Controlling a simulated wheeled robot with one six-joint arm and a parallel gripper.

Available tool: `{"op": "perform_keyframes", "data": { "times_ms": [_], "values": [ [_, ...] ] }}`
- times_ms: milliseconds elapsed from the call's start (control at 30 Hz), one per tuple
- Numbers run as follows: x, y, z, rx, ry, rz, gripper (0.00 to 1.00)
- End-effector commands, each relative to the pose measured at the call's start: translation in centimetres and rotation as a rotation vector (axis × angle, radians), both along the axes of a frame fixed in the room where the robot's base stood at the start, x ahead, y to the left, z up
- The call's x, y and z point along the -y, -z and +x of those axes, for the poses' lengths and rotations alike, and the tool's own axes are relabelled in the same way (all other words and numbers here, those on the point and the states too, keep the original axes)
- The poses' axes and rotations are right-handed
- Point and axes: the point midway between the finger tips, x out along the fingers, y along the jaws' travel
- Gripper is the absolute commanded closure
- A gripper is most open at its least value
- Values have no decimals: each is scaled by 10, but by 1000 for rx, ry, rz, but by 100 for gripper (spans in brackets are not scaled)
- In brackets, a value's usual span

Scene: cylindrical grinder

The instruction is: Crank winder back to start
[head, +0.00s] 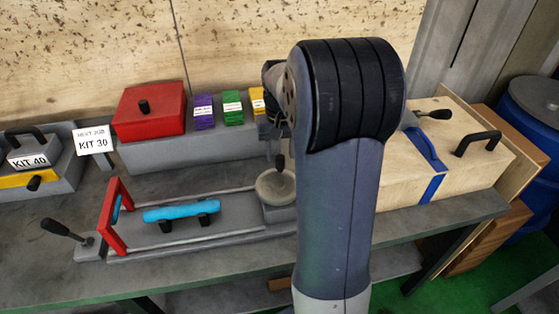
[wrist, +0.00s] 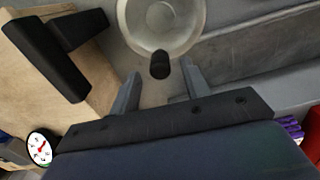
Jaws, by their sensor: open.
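The winder is a pale round disc (head: 275,188) on a grey block, at the right end of the grey rail bed. A dark upright crank knob (head: 280,162) stands on it. In the wrist view the disc (wrist: 165,18) is at the top, with the black knob (wrist: 160,65) at its near edge. My gripper (wrist: 160,70) is open, its two grey fingers on either side of the knob with gaps showing. Whether the knob is at finger depth is unclear. In the head view my arm hides much of the gripper and the area right of the disc.
On the bed are a blue bar (head: 181,211) and a red frame (head: 117,206). A black-knobbed lever (head: 62,232) stands at left. A red box (head: 149,110) and coloured blocks (head: 232,107) are behind. A wooden box (head: 450,160) with handles is at right. The wrist view shows a dial (wrist: 40,148).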

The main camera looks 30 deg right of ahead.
Motion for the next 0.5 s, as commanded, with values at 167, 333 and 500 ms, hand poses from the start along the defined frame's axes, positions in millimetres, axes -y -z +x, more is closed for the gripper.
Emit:
{"op": "perform_keyframes", "data": {
  "times_ms": [167,333,500],
  "values": [
    [0,28,0,-2,-1,1,56],
    [0,40,0,0,-1,0,56],
    [0,43,0,1,-1,0,56]
  ]
}}
